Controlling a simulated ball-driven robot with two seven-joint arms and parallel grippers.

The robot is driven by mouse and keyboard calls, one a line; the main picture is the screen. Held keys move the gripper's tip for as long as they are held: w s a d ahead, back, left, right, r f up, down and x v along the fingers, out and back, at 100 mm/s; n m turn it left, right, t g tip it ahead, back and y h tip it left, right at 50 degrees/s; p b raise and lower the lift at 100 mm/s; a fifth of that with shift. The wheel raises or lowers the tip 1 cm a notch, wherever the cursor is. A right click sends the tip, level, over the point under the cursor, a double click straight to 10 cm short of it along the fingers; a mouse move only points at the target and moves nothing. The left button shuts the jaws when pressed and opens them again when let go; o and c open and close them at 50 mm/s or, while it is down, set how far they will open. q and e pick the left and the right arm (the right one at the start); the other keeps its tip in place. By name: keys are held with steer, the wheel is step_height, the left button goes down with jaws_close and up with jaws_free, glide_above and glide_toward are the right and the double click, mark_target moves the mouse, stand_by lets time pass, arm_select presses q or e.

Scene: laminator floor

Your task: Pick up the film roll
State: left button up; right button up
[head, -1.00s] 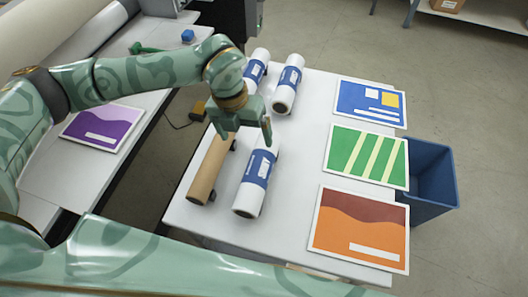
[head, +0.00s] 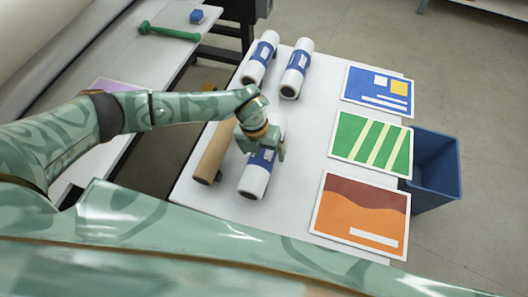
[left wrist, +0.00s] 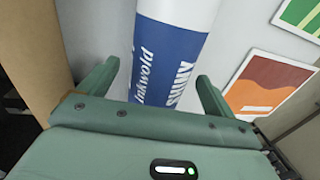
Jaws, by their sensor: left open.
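A white film roll with a blue label (head: 254,180) lies on the near part of the white table. My left gripper (head: 260,150) is open above its far part, hiding some of the label. In the left wrist view the roll (left wrist: 172,50) runs between the two open fingers (left wrist: 157,74), with lettering on its blue label. Whether the fingers touch it I cannot tell. Two more white rolls with blue labels lie at the table's far end, one on the left (head: 261,58) and one on the right (head: 297,68). My right gripper is not in view.
A brown roll (head: 214,153) lies close on the left of the near white roll. Blue (head: 378,91), green (head: 371,144) and orange (head: 361,214) prints lie along the table's right side. A blue bin (head: 437,170) stands beyond them. A second table (head: 165,60) holds a green tool.

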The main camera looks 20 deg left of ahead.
arm_select(q)
steer(key=shift+d+f, duration=0.1)
steer(key=shift+f, duration=0.5)
steer(key=c, duration=1.2)
steer(key=shift+r, duration=0.1)
steer(key=shift+c, duration=0.9)
steer(key=shift+r, duration=0.1)
